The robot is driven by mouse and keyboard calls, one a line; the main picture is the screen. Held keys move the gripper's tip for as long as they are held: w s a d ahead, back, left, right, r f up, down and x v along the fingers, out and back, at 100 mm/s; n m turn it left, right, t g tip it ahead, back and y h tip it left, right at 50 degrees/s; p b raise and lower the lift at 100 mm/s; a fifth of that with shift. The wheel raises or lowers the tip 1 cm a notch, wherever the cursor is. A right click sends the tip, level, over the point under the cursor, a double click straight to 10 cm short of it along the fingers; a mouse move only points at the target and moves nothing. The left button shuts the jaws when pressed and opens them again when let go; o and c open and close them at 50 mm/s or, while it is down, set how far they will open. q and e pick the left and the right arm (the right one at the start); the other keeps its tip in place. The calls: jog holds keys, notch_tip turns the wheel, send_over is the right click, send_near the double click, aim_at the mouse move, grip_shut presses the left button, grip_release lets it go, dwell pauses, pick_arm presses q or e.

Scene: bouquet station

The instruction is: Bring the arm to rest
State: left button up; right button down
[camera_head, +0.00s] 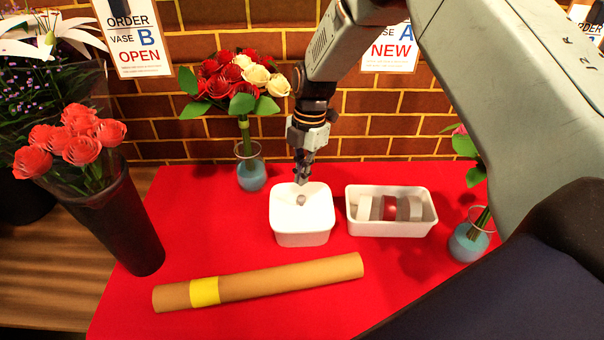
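My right arm (505,110) comes in from the right and reaches across the upper middle. Its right gripper (302,178) points down above the white lidded box (301,222). The fingers look close together, but I see them nearly edge-on and cannot tell whether they are open or shut. I see nothing clearly held in them. A small round grey spot shows on the box top just below the fingertips. I cannot tell if the tips touch the box. My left gripper is not in view.
A white tray (432,217) with rolls stands right of the box. A cardboard tube (285,281) lies in front. A vase (251,176) holds red and cream roses; another vase (468,243) stands right. A dark bucket (128,232) holds coral roses. The red mat (400,275) is clear front right.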

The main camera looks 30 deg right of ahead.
jog(key=shift+r+p, duration=0.65)
jog(key=shift+r, duration=0.35)
jog(key=shift+f, duration=0.1)
